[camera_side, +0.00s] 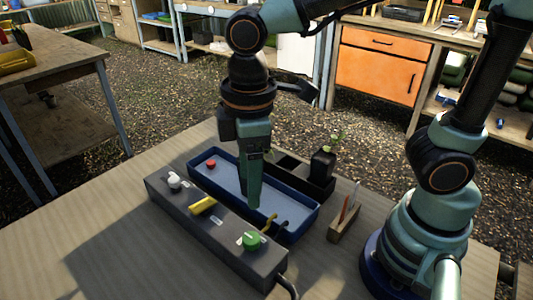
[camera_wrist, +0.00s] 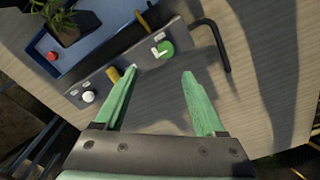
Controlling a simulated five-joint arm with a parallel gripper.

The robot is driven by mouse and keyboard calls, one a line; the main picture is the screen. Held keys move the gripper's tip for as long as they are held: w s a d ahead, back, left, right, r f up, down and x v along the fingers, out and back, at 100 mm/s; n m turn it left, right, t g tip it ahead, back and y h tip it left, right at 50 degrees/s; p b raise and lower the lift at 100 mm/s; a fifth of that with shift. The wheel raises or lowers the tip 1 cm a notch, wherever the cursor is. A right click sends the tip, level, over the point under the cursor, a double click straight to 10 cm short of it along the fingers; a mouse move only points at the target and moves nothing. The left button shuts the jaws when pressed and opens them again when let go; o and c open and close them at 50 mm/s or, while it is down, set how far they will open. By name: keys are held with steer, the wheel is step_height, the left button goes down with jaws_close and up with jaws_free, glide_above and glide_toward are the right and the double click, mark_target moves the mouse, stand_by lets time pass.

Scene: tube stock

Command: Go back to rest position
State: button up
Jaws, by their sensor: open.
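My gripper (camera_side: 253,203) hangs fingers-down in the middle of the side view, its tips overlapping the blue tray (camera_side: 303,217) in the picture. I cannot tell its exact height. In the wrist view its two green fingers (camera_wrist: 161,72) are spread apart with nothing between them. A grey control box (camera_side: 180,203) lies along the near side of the tray. It carries a white knob (camera_side: 174,181), a yellow lever (camera_side: 203,206) and a green knob (camera_side: 251,240). These controls also show beyond the fingers in the wrist view (camera_wrist: 166,48).
A small red object (camera_side: 211,163) is at the tray's left end. A black tray (camera_side: 317,188) with a potted plant (camera_side: 325,158) stands behind. A small wooden holder (camera_side: 343,225) with thin sticks stands right of the tray. A cable leaves the box's right end. The front left tabletop is clear.

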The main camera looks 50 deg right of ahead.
steer(key=w+d+r+m+t, duration=0.1)
steer(key=d+r+m+t, duration=0.1)
steer(key=d+m, duration=0.3)
steer(key=w+d+r+m+t, duration=0.2)
steer(key=d+m, duration=0.3)
steer(key=d, duration=0.7)
steer(key=shift+m+t, duration=0.4)
steer(key=shift+t, duration=0.2)
